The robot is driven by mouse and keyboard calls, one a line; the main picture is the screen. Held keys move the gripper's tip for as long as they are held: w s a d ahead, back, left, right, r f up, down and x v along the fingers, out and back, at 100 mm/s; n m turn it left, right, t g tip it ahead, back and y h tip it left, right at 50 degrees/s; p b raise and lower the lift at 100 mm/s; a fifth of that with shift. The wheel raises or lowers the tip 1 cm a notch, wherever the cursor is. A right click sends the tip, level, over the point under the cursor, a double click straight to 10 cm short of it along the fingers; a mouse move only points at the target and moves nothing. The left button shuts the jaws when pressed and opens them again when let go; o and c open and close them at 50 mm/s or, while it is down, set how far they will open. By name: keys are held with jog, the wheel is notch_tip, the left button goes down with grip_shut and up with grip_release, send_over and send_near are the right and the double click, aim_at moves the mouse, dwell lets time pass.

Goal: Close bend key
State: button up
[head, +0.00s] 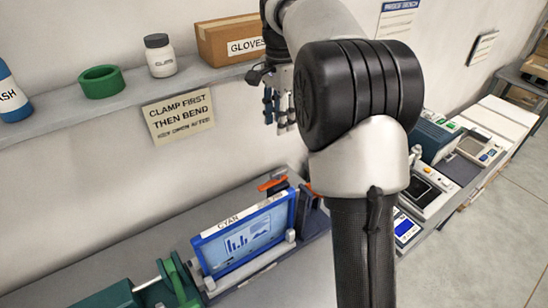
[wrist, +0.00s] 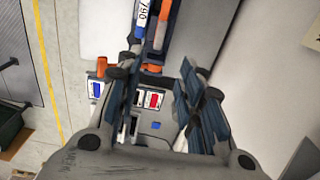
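My gripper (head: 280,105) hangs in front of the wall in the head view, its fingers pointing down, with my arm beside it. In the wrist view my gripper (wrist: 160,78) has its two dark fingers spread apart with nothing between them. Beyond and below the fingers is a grey unit with a small panel bearing a red-marked label (wrist: 153,100) and a blue mark (wrist: 155,125). An orange handle (wrist: 160,36) lies beyond the fingertips. An orange-red handle (head: 272,184) shows behind the screen in the head view. I cannot tell which part is the bend key.
A blue-framed screen marked CYAN (head: 243,240) stands on the bench, with a green clamp-like part (head: 178,282) to its left. A shelf (head: 75,120) carries a green ring (head: 101,82), a jar (head: 160,57) and a GLOVES box (head: 230,40). Several devices stand right of my arm.

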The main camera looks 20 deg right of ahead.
aim_at(279, 171)
notch_tip(279, 171, down, 17)
jog(key=shift+f+b, duration=0.1)
jog(key=shift+b, duration=1.1)
grip_shut()
